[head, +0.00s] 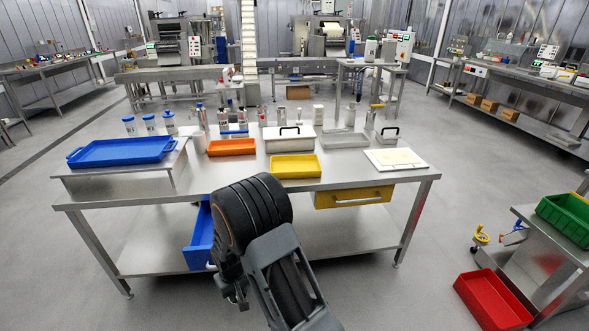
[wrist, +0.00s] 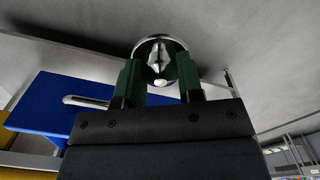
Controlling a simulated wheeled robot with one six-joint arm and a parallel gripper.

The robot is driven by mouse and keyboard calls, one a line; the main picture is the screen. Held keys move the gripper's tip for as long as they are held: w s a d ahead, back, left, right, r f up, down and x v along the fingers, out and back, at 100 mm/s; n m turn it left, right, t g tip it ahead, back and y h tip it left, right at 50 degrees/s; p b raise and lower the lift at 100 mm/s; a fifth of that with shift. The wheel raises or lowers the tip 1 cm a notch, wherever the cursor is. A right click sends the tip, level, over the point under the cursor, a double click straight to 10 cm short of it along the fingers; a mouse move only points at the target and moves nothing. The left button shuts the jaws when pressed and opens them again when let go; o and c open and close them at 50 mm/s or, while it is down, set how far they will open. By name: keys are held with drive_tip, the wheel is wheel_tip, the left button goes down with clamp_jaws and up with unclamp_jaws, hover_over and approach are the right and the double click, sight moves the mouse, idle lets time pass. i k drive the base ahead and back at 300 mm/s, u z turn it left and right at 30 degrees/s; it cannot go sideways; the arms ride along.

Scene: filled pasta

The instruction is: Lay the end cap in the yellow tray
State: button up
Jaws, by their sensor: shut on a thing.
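The yellow tray (head: 296,174) is on the steel table's front edge area, between the orange tray and the white board, and looks empty. My gripper (wrist: 160,76) is shut on a shiny round metal piece, which I take to be the end cap (wrist: 157,45), between its two green fingers in the wrist view. In the head view my arm hides the cap. My arm is in front of the table, left of and nearer than the yellow tray.
Below, a blue drawer (head: 199,243) stands open; a yellow drawer (head: 353,197) is at right.

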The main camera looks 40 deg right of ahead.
sight(295, 166)
drive_tip(key=k, duration=1.1)
drive_tip(key=z, duration=1.1)
drive_tip(key=i, duration=1)
drive_tip(key=z, duration=0.2)
